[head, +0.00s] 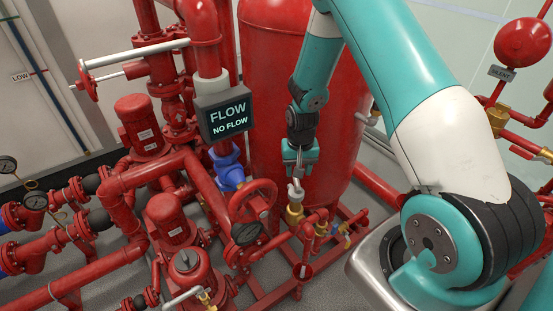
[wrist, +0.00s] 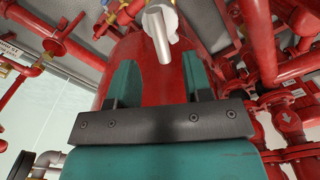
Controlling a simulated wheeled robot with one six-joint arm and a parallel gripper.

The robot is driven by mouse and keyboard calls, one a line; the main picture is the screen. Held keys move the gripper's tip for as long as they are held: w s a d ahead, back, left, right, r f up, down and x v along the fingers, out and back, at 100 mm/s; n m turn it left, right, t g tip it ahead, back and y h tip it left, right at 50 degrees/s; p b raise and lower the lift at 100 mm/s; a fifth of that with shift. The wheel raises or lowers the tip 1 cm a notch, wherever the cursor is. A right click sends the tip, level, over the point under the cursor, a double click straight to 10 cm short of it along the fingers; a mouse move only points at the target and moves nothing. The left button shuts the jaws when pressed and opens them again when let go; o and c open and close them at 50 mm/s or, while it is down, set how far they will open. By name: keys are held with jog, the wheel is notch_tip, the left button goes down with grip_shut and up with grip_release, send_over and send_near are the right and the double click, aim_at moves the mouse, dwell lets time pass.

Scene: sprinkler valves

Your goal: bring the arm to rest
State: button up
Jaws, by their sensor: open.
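My gripper (head: 300,166) points down in front of the large red tank (head: 352,165), near the middle of the head view. A silver lever handle (wrist: 160,35) shows just beyond the fingertips there. In the head view a brass valve with a silver lever (head: 295,203) stands just below the fingers. Whether the fingers touch the lever cannot be told. My arm reaches from the lower right, up and over to the gripper.
A grey display (head: 228,117) reads "FLOW NO FLOW", left of the gripper. A red handwheel (head: 253,201) stands below it. Red pumps and pipes fill the left side. A round red bell (head: 522,42) is at upper right. Some bare grey floor (head: 375,190) shows right of the tank.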

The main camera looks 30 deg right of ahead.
jog(key=shift+a+r, duration=0.1)
jog(key=shift+r, duration=0.2)
jog(key=s+a+r+n+t, duration=0.1)
jog(key=s+a+r+n, duration=0.2)
jog(key=r, duration=0.4)
jog(key=s+a+r+n+t, duration=0.1)
jog(key=s+a+r, duration=0.1)
jog(key=s+r, duration=0.35)
jog(key=s+a+r+n+t, duration=0.1)
jog(key=s+a+r, duration=0.15)
jog(key=r, duration=0.65)
jog(key=s+a+r+n+g+y, duration=0.1)
jog(key=s+a+r+n+y, duration=0.1)
jog(key=s+a+r+n, duration=0.2)
jog(key=s+a+r+n+g+y, duration=0.2)
jog(key=s+a, duration=0.5)
jog(key=a, duration=0.4)
jog(key=shift+r+n, duration=0.85)
jog(key=shift+n, duration=0.05)
jog(key=shift+s, duration=0.15)
jog(key=shift+c, duration=0.2)
dwell(2.5)
